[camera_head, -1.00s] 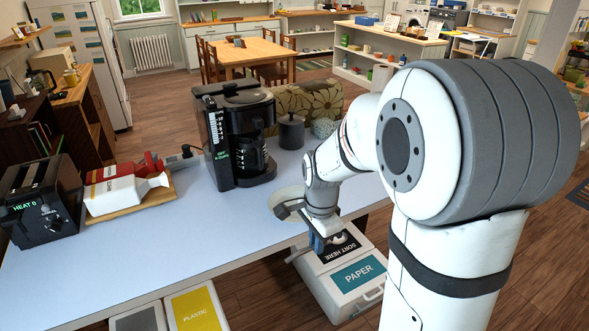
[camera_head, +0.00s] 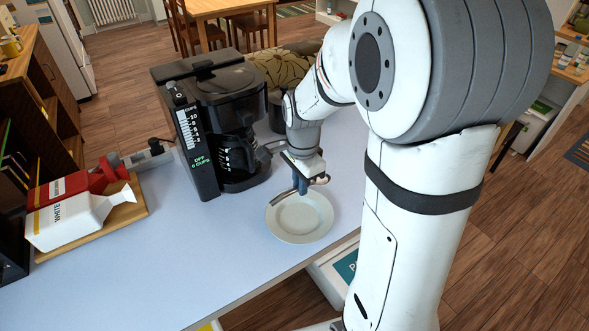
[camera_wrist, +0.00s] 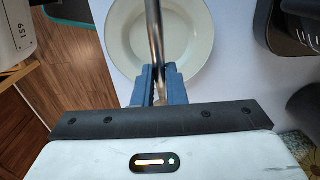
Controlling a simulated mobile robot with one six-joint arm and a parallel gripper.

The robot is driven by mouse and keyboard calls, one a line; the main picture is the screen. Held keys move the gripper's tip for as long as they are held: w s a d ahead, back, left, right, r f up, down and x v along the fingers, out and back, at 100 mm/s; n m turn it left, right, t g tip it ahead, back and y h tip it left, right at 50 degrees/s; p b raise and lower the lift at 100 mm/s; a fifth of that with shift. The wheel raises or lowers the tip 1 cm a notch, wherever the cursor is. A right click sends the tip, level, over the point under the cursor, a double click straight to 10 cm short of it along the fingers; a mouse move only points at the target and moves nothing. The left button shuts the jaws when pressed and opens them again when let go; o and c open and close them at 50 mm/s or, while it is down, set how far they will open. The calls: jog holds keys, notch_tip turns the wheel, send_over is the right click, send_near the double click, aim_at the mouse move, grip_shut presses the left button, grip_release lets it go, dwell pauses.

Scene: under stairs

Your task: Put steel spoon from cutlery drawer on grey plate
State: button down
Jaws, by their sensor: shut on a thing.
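A round pale grey plate (camera_head: 303,222) lies on the light blue worktop in front of the coffee maker. It also shows in the wrist view (camera_wrist: 200,48). My gripper (camera_head: 302,187) is above the plate's far rim and points down. In the wrist view its blue fingers (camera_wrist: 158,78) are shut on a thin steel spoon (camera_wrist: 154,35). The spoon extends over the plate in that view. In the head view the spoon (camera_head: 284,197) is small and partly hidden by the fingers. I cannot tell whether it touches the plate. Its bowl end is not clearly visible.
A black coffee maker (camera_head: 228,130) stands close to the left of my gripper. White and red cartons (camera_head: 75,213) lie on a wooden board at the left. The worktop's front edge (camera_head: 265,286) runs near the plate. The worktop left of the plate is clear.

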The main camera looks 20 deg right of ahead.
jog(key=shift+w, duration=0.1)
dwell(0.3)
jog(key=shift+f, duration=0.15)
jog(key=b, duration=0.6)
send_over(300, 218)
notch_tip(300, 218, down, 8)
jog(key=shift+r, duration=0.1)
jog(key=c, duration=1.4)
grip_release()
jog(key=shift+o, duration=0.4)
jog(key=o, duration=0.4)
jog(key=shift+r, duration=0.1)
